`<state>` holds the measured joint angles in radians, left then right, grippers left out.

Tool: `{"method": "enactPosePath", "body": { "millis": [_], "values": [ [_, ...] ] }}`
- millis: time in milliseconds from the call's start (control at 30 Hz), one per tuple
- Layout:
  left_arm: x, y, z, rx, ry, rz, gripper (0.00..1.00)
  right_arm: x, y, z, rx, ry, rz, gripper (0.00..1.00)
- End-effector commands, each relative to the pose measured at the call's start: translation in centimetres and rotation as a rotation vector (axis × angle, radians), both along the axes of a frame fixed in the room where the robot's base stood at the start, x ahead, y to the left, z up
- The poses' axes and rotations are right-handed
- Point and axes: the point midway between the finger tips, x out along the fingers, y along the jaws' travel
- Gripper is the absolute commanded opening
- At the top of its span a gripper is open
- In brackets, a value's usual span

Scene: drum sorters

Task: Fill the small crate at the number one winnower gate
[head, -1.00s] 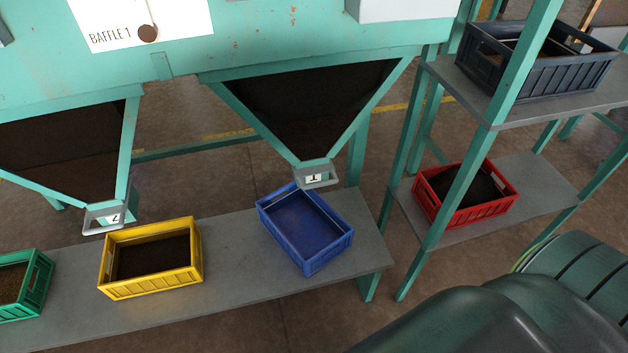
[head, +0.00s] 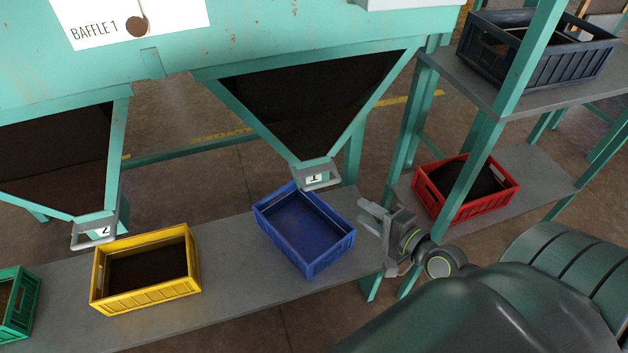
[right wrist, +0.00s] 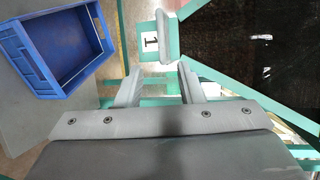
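The small blue crate (head: 303,232) stands empty on the grey shelf below the hopper with the gate labelled 1 (head: 315,176). The crate also shows at the upper left of the right wrist view (right wrist: 62,42), and the gate shows at its top middle (right wrist: 160,38). My right gripper (head: 366,218) is just right of the blue crate, apart from it. In the right wrist view its two fingers (right wrist: 158,88) stand apart with nothing between them. My left gripper is not in view.
A yellow crate (head: 96,290) with dark contents and a green crate (head: 36,300) stand left on the shelf (head: 240,290). Gate 2 (head: 92,236) hangs above and left of the yellow crate. A red crate (head: 480,207) and a dark crate (head: 575,68) stand on the right rack.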

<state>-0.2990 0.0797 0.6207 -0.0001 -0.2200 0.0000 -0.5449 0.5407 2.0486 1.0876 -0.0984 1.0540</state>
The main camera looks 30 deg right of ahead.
Motion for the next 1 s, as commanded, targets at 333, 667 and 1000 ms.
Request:
{"method": "enactPosePath", "body": {
  "millis": [333,667,1000],
  "values": [
    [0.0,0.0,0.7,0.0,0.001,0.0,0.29,4.1,0.8,-0.4,0.008,-0.008,0.0,0.34],
    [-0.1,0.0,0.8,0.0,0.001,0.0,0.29,10.2,1.8,-1.8,0.005,-0.005,0.001,0.34],
    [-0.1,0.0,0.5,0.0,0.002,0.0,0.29,15.5,2.6,-2.9,0.004,-0.004,0.001,0.34]
  ]
}}
